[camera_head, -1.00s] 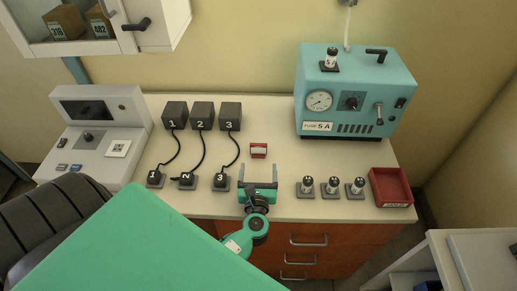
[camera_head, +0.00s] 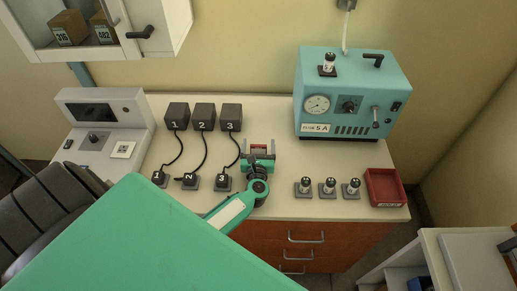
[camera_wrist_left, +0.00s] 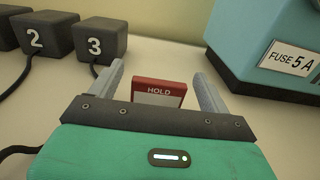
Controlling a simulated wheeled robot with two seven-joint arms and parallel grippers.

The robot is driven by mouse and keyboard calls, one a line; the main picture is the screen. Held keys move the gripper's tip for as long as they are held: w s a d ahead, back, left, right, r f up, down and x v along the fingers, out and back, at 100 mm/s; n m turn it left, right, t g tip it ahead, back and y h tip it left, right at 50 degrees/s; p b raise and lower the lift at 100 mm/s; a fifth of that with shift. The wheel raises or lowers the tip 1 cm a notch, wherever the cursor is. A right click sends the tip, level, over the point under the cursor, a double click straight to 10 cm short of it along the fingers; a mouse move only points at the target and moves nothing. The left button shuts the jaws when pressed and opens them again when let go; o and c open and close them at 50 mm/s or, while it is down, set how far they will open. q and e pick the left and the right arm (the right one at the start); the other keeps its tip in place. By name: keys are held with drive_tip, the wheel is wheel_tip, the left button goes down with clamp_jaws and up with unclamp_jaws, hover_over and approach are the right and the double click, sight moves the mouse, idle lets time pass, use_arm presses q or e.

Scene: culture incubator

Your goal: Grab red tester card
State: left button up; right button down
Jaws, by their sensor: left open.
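The red tester card (camera_wrist_left: 159,92), marked HOLD, stands on the counter between the fingers of my left gripper (camera_wrist_left: 160,88) in the left wrist view. In the head view the card (camera_head: 259,148) shows as a small red patch between the fingertips of my left gripper (camera_head: 259,153). The left gripper is open, with a gap on each side of the card. The lower part of the card is hidden behind the gripper's body. My right gripper is not in view.
Black boxes numbered 1, 2 (camera_head: 204,117) and 3 stand to the left, with cables to small plugs. The blue fuse device (camera_head: 350,95) stands to the right. Several small fuses on bases (camera_head: 328,187) and a red tray (camera_head: 384,188) lie at the front right.

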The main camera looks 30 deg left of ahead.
use_arm(q)
drive_tip(key=c, duration=1.1)
drive_tip(key=shift+o, duration=0.2)
